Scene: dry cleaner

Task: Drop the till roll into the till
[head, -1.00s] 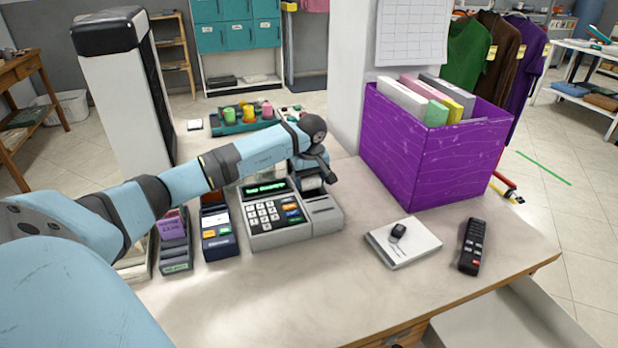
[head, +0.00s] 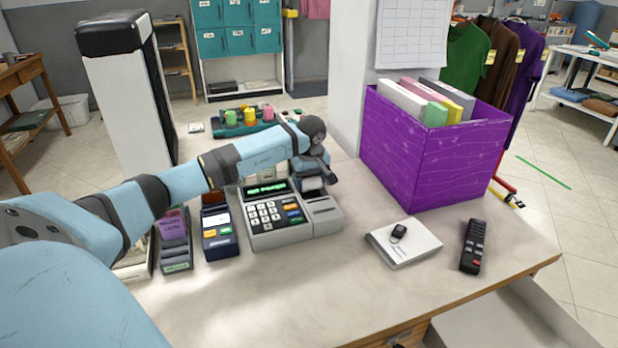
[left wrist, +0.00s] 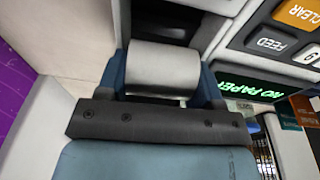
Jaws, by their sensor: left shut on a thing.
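The till (head: 283,232) is a grey machine with a keypad and a green-lit display, on the counter in the head view. In the left wrist view its display (left wrist: 235,85) reads NO PAPER, upside down. My left gripper (head: 313,184) is over the back right part of the till. In the left wrist view my left gripper (left wrist: 163,85) is shut on the white till roll (left wrist: 163,68), with a blue finger at each side. A dark recess (left wrist: 163,22) in the till shows just beyond the roll. My right gripper is not in view.
A purple box (head: 432,155) of folders stands right of the till. A notepad (head: 403,243) with a small black object and a remote (head: 473,246) lie in front of it. A card terminal (head: 220,232) stands left of the till. The front counter is clear.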

